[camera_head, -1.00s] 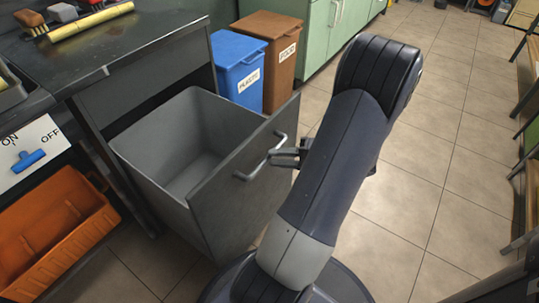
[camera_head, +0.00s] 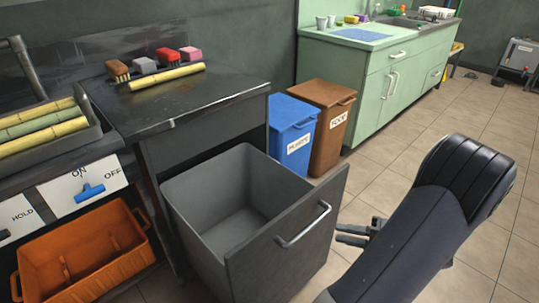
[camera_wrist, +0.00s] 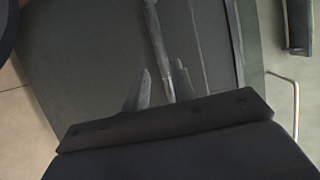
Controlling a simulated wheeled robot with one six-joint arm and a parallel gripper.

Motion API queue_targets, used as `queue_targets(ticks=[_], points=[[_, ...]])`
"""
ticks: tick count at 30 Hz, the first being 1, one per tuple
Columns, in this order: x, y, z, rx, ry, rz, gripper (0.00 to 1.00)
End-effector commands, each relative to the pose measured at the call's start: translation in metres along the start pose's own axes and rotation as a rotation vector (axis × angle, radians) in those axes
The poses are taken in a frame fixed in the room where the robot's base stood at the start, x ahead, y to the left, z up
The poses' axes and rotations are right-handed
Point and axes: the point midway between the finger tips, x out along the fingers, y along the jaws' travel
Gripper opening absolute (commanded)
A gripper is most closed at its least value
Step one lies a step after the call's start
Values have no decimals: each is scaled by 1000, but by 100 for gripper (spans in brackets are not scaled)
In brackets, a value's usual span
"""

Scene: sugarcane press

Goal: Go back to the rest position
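My gripper (camera_head: 341,234) is to the right of the pulled-out drawer (camera_head: 290,245), clear of its metal handle (camera_head: 305,224). Its two fingers stand apart with nothing between them. In the wrist view my gripper (camera_wrist: 161,84) shows its fingers spread, with the handle bar (camera_wrist: 156,45) beyond them and in line with the gap. My arm comes in from the lower right of the head view. The drawer is open and its grey bin (camera_head: 215,205) looks empty.
A blue plastic bin (camera_head: 291,130) and a brown food bin (camera_head: 333,125) stand behind the drawer. The dark counter (camera_head: 200,100) holds brushes and a cane piece. An orange crate (camera_head: 85,260) is at lower left. Tiled floor (camera_head: 400,150) is open to the right.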

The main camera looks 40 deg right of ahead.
Motion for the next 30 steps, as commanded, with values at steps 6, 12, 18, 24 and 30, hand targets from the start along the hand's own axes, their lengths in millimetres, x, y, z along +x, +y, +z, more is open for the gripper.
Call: queue_targets(ticks=[6, 12, 18, 24, 30], points=[[39, 2, 0, -1, -6, 1, 25], [74, 2, 0, -2, -4, 1, 25], [95, 1, 0, -1, -3, 1, 25], [100, 0, 0, -1, 0, 1, 25], [99, 0, 0, -1, 0, 1, 25]])
